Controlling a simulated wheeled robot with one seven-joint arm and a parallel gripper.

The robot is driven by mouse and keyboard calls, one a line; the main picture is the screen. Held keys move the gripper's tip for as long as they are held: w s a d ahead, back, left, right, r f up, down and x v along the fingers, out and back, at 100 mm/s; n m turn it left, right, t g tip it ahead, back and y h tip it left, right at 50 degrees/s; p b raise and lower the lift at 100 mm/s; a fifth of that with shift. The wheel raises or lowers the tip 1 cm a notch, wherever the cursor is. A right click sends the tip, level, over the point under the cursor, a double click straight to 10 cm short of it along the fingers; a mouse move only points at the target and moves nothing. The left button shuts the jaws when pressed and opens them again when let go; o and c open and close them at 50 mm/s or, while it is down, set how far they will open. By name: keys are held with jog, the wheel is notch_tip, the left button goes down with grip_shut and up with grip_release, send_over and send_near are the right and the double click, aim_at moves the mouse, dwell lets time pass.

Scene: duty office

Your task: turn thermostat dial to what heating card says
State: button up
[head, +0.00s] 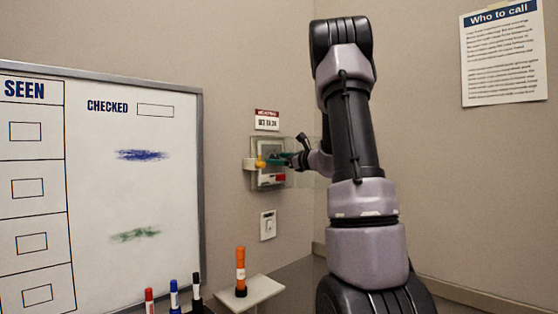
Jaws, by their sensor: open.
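The heating card (266,120) is on the wall, with a red header and a dark printed line too small to read surely. Below it is the pale thermostat (269,148), with clear plastic panels around it and a small yellow piece (260,162) at its left. My gripper (279,158) is at the thermostat's front, reaching in from the right with its jaws open. The gripper and wrist cover part of the thermostat. I cannot make out the dial or its setting, nor whether the fingers touch it.
A white switch plate (268,225) is below the thermostat. A whiteboard (150,190) stands at left. A "Who to call" sheet (503,55) hangs at upper right.

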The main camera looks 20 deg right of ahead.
grip_shut()
jog(key=shift+m, duration=0.3)
jog(key=m, duration=0.5)
jog(key=shift+d, duration=0.1)
jog(key=m, duration=0.5)
jog(key=shift+d+m, duration=0.1)
jog(key=shift+m, duration=0.2)
jog(key=m, duration=1)
jog(key=shift+f, duration=0.2)
jog(key=shift+m, duration=0.3)
